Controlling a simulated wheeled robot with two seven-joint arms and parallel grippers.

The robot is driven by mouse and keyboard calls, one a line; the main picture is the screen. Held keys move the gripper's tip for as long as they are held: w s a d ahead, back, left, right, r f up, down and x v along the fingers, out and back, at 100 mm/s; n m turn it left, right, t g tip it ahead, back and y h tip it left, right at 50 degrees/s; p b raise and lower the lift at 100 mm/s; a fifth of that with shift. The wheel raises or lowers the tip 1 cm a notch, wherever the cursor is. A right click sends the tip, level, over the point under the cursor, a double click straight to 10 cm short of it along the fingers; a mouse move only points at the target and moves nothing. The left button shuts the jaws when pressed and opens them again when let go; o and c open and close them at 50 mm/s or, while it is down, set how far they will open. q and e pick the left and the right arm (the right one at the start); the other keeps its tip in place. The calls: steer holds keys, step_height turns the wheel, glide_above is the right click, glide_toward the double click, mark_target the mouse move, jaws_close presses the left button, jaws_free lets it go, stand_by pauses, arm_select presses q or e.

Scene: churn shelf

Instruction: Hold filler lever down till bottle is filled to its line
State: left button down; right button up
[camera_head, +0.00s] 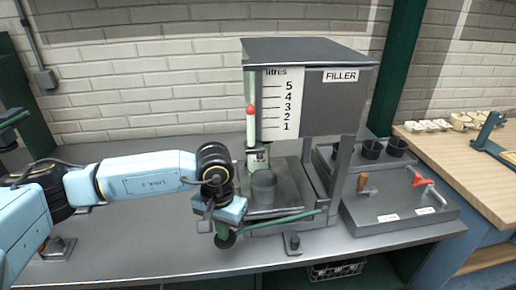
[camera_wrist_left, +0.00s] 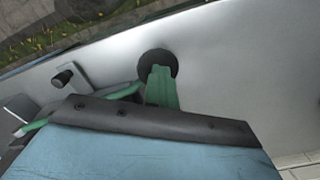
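The grey filler (camera_head: 310,80) stands on the bench, with a litre scale (camera_head: 284,105) on its front. A dark grey cylinder (camera_head: 263,188) stands in the bay; I cannot make out a bottle's fill line. The green lever (camera_head: 290,219) runs along the bay's front; part of it shows in the left wrist view (camera_wrist_left: 122,92). My left gripper (camera_head: 226,226) is at the lever's left end, with a dark round piece below. Contact and finger opening are unclear. My right gripper is out of view.
A small block with a peg (camera_head: 292,243) sits near the bench front.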

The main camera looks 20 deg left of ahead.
arm_select(q)
steer(key=shift+s+f, duration=0.2)
steer(key=shift+f, duration=0.05)
steer(key=shift+w+d+r+p, duration=0.15)
steer(key=shift+r+p, duration=0.1)
steer(key=shift+r, duration=0.4)
steer(key=shift+w+a+r+p, duration=0.15)
steer(key=shift+r+p, duration=0.1)
steer(key=shift+r, duration=0.5)
steer(key=shift+r+p, duration=0.55)
steer(key=shift+r, duration=0.55)
steer(key=shift+s+r+p, duration=0.1)
steer(key=shift+r+p, duration=0.45)
steer(key=shift+r, duration=0.6)
